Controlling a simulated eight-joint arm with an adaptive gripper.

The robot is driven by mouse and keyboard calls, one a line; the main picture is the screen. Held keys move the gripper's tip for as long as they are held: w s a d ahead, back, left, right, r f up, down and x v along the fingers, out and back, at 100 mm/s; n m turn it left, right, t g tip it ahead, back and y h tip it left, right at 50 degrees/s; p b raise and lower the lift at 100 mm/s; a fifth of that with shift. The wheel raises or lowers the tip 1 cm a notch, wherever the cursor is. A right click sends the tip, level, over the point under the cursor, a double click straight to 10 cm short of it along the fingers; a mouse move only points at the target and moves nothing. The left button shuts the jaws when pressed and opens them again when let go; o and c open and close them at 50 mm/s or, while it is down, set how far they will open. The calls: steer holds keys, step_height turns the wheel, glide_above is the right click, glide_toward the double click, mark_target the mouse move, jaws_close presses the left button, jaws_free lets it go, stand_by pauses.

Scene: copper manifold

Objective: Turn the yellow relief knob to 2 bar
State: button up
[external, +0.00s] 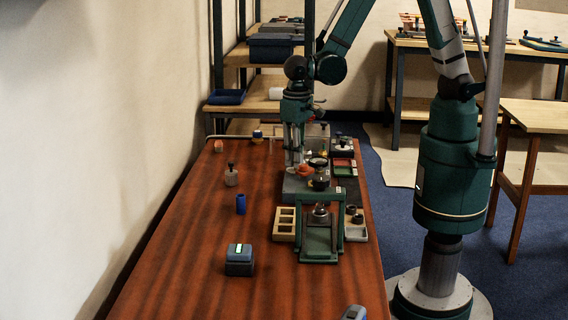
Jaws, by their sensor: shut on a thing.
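My gripper (294,164) points straight down over the left rear part of a grey block (296,190) on the red-brown bench. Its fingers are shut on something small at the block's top. The held thing is too small and covered to make out. An orange-red knob (305,171) sits just right of the fingertips, and a black round knob (318,162) stands right of that. A small yellow spot (321,153) shows behind them. I cannot tell which part is the yellow relief knob, and no bar scale or pointer is readable.
A green frame press (319,255) stands in front of the block, with a wooden compartment tray (284,224) on its left. A blue cylinder (241,204), a black-topped weight (231,176) and a dark blue box with a lit display (239,260) stand left.

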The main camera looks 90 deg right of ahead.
steer(key=n+b, duration=0.1)
steer(key=n, duration=0.5)
steer(key=shift+n, duration=0.3)
steer(key=n, duration=0.5)
steer(key=shift+d+n+b, duration=0.1)
steer(key=shift+n+b, duration=0.2)
steer(key=shift+b, duration=0.05)
steer(key=o, duration=0.9)
steer(key=shift+r, duration=0.15)
steer(key=shift+r, duration=5.85)
steer(key=shift+d+r, duration=0.1)
